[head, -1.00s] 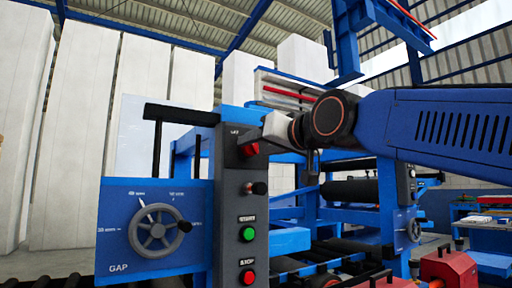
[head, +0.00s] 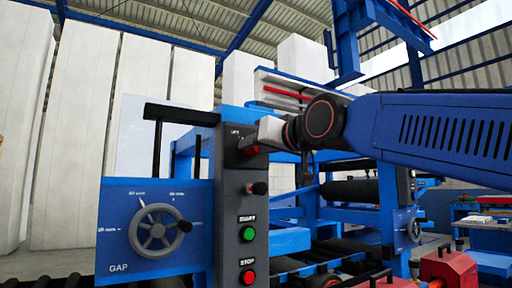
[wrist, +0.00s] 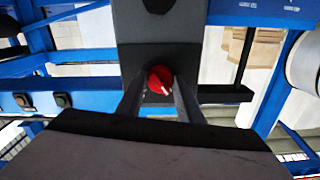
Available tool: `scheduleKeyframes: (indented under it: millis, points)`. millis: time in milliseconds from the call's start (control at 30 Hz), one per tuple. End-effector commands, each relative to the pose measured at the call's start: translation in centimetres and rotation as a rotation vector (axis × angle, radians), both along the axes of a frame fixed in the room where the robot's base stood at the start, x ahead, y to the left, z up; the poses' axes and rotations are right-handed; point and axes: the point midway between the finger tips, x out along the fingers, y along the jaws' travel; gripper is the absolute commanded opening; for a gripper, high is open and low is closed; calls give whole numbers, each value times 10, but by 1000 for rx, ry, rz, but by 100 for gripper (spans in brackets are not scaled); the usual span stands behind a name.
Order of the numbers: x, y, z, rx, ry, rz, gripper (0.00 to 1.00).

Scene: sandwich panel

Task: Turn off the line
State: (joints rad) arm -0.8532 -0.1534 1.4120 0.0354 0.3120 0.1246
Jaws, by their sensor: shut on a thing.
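The control post (head: 231,215) is dark grey and upright in the head view. It has a red knob (head: 252,151) near its top, under a small white label too small to read surely. My gripper (head: 262,138) reaches the knob from the right and partly hides it. In the wrist view the red knob (wrist: 160,80), with a white mark at its lower right, sits between the two fingers of my gripper (wrist: 160,92), which are shut on it. Lower on the post are a dark knob (head: 259,188), a green START button (head: 248,234) and a red STOP button (head: 248,277).
Left of the post is a blue GAP panel (head: 118,250) with a grey handwheel (head: 155,230). Blue machine frames and dark rollers (head: 348,189) stand behind and to the right. A red block (head: 448,268) sits at the lower right.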

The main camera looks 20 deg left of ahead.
Motion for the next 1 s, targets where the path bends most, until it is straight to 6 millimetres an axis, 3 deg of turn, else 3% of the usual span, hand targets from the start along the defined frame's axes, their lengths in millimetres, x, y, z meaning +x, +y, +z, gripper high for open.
scheduleKeyframes:
  millis: [300, 600, 633, 700, 1000]
  points:
    - [0, 0, 0, -109, -126, 0, 11]
    - [0, 0, 0, -114, -132, 0, 11]
    - [0, 0, 0, -114, -132, 0, 38]
    - [0, 0, 0, -114, -132, 0, 52]
    - [-1, -1, 0, -113, -132, 0, 52]
